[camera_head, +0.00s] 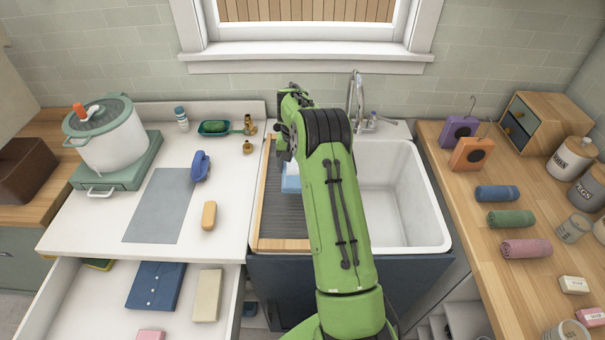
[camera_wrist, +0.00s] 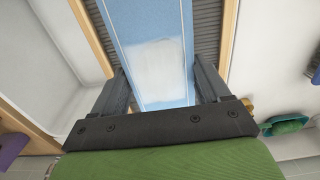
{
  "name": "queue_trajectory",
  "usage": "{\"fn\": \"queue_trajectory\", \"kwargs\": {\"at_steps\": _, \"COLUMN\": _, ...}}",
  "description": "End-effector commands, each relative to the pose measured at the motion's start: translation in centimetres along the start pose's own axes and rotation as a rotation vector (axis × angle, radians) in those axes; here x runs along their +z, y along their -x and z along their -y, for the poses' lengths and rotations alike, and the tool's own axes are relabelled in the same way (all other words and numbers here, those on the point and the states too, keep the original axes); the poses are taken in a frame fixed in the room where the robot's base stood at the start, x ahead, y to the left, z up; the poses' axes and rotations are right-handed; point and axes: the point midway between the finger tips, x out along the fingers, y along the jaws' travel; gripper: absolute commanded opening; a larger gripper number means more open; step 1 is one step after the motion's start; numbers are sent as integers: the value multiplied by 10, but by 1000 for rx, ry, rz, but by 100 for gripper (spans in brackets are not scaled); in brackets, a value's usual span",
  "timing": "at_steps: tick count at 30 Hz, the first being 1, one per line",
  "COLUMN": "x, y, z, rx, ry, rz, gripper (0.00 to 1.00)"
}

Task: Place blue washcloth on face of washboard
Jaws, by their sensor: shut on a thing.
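The blue washcloth (camera_wrist: 152,22) is a long light-blue strip with thin white edge lines and a pale whitish patch in its middle. My gripper (camera_wrist: 162,85) is shut on it, one dark finger at each side. A small part of the cloth (camera_head: 291,184) shows left of my arm in the head view. The washboard (camera_head: 275,220), a grey ribbed face in a wooden frame, leans in the left part of the sink. Its ribs (camera_wrist: 207,35) show on both sides of the cloth in the wrist view. Whether cloth and ribs touch is unclear. My arm hides much of the board.
The white sink basin (camera_head: 392,205) is empty on the right. The left counter holds a white pot (camera_head: 113,145), a blue brush (camera_head: 201,166), a yellow-orange bar (camera_head: 209,215) and a green dish (camera_head: 214,128). Rolled towels (camera_head: 511,219) lie on the right wooden counter. A drawer (camera_head: 115,310) is open below left.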

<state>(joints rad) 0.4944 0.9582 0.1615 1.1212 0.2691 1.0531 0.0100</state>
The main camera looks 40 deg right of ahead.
Motion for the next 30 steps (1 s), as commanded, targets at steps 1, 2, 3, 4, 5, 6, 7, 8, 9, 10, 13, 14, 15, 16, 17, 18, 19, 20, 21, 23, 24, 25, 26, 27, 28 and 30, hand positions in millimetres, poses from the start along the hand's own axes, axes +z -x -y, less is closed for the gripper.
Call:
{"fn": "queue_trajectory", "kwargs": {"at_steps": 1, "x": 1, "y": -14, "z": -1, "rx": 0, "ry": -1, "rz": 5, "gripper": 45}}
{"fn": "queue_trajectory", "kwargs": {"at_steps": 2, "x": 1, "y": -20, "z": -1, "rx": 0, "ry": -1, "rz": 4, "gripper": 45}}
{"fn": "queue_trajectory", "kwargs": {"at_steps": 3, "x": 0, "y": -26, "z": -1, "rx": 0, "ry": -1, "rz": 2, "gripper": 45}}
{"fn": "queue_trajectory", "kwargs": {"at_steps": 4, "x": 0, "y": -30, "z": -1, "rx": -1, "ry": -1, "rz": 2, "gripper": 45}}
{"fn": "queue_trajectory", "kwargs": {"at_steps": 5, "x": 0, "y": -33, "z": -1, "rx": -1, "ry": -1, "rz": 2, "gripper": 45}}
{"fn": "queue_trajectory", "kwargs": {"at_steps": 6, "x": 0, "y": -38, "z": -1, "rx": -1, "ry": -1, "rz": 1, "gripper": 45}}
{"fn": "queue_trajectory", "kwargs": {"at_steps": 7, "x": 0, "y": -42, "z": -1, "rx": 0, "ry": -1, "rz": 2, "gripper": 45}}
{"fn": "queue_trajectory", "kwargs": {"at_steps": 8, "x": 1, "y": -48, "z": -1, "rx": 0, "ry": -1, "rz": 3, "gripper": 45}}
{"fn": "queue_trajectory", "kwargs": {"at_steps": 9, "x": 0, "y": -55, "z": -1, "rx": 0, "ry": -1, "rz": 3, "gripper": 45}}
{"fn": "queue_trajectory", "kwargs": {"at_steps": 10, "x": 1, "y": -61, "z": -1, "rx": 0, "ry": -1, "rz": 3, "gripper": 45}}
{"fn": "queue_trajectory", "kwargs": {"at_steps": 13, "x": 0, "y": -71, "z": -1, "rx": -1, "ry": -1, "rz": 0, "gripper": 45}}
{"fn": "queue_trajectory", "kwargs": {"at_steps": 14, "x": 0, "y": -71, "z": -1, "rx": -1, "ry": -1, "rz": -1, "gripper": 45}}
{"fn": "queue_trajectory", "kwargs": {"at_steps": 15, "x": 0, "y": -70, "z": -1, "rx": -1, "ry": -1, "rz": -2, "gripper": 45}}
{"fn": "queue_trajectory", "kwargs": {"at_steps": 16, "x": 0, "y": -70, "z": -1, "rx": -1, "ry": -1, "rz": -2, "gripper": 45}}
{"fn": "queue_trajectory", "kwargs": {"at_steps": 17, "x": 0, "y": -70, "z": -1, "rx": -1, "ry": -1, "rz": -2, "gripper": 45}}
{"fn": "queue_trajectory", "kwargs": {"at_steps": 18, "x": 0, "y": -70, "z": -1, "rx": 0, "ry": -1, "rz": -2, "gripper": 45}}
{"fn": "queue_trajectory", "kwargs": {"at_steps": 19, "x": 0, "y": -71, "z": -1, "rx": 0, "ry": -1, "rz": -2, "gripper": 45}}
{"fn": "queue_trajectory", "kwargs": {"at_steps": 20, "x": 0, "y": -72, "z": -1, "rx": 0, "ry": -1, "rz": -1, "gripper": 45}}
{"fn": "queue_trajectory", "kwargs": {"at_steps": 21, "x": 0, "y": -74, "z": -1, "rx": 0, "ry": -1, "rz": -1, "gripper": 45}}
{"fn": "queue_trajectory", "kwargs": {"at_steps": 23, "x": 0, "y": -74, "z": -1, "rx": 0, "ry": -1, "rz": -1, "gripper": 79}}
{"fn": "queue_trajectory", "kwargs": {"at_steps": 24, "x": 0, "y": -74, "z": -1, "rx": 0, "ry": -1, "rz": -1, "gripper": 85}}
{"fn": "queue_trajectory", "kwargs": {"at_steps": 25, "x": 0, "y": -74, "z": -1, "rx": 0, "ry": -1, "rz": -1, "gripper": 89}}
{"fn": "queue_trajectory", "kwargs": {"at_steps": 26, "x": 0, "y": -74, "z": -1, "rx": 0, "ry": -1, "rz": -1, "gripper": 94}}
{"fn": "queue_trajectory", "kwargs": {"at_steps": 27, "x": 0, "y": -74, "z": -1, "rx": 0, "ry": -1, "rz": -1, "gripper": 100}}
{"fn": "queue_trajectory", "kwargs": {"at_steps": 28, "x": 0, "y": -74, "z": -1, "rx": 0, "ry": -1, "rz": -1, "gripper": 100}}
{"fn": "queue_trajectory", "kwargs": {"at_steps": 30, "x": 0, "y": -74, "z": -1, "rx": 0, "ry": -1, "rz": -1, "gripper": 100}}
